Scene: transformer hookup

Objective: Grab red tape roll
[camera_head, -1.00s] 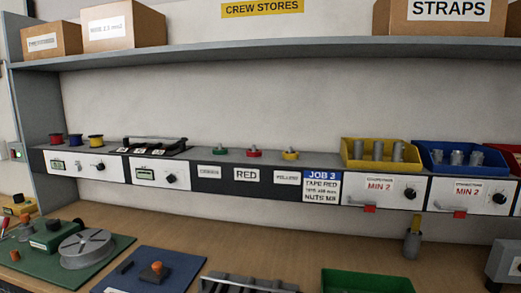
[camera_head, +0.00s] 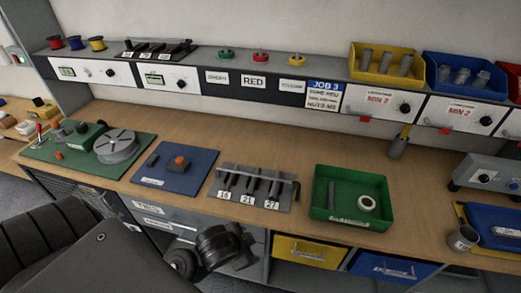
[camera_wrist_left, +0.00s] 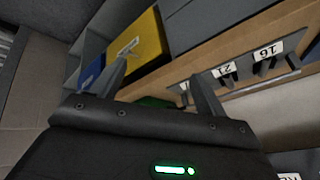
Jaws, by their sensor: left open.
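The red tape roll (camera_head: 260,57) sits on the upper ledge in the head view, above a label reading RED (camera_head: 254,82). A green roll (camera_head: 226,54) is to its left and a yellow roll (camera_head: 296,60) to its right. My left gripper (camera_wrist_left: 162,88) is open and empty in the wrist view, its fingers in front of the bench edge. In the head view, my left arm is low at the left, below and in front of the bench, well away from the roll. The right gripper is not in view.
A green tray (camera_head: 378,183) holding a white ring and a dark rod stands on the bench. A numbered tool rack (camera_head: 270,203), blue mat (camera_head: 187,178) and green mat (camera_head: 60,164) are left of it. Yellow (camera_head: 356,76) and blue (camera_head: 432,85) bins stand on the ledge.

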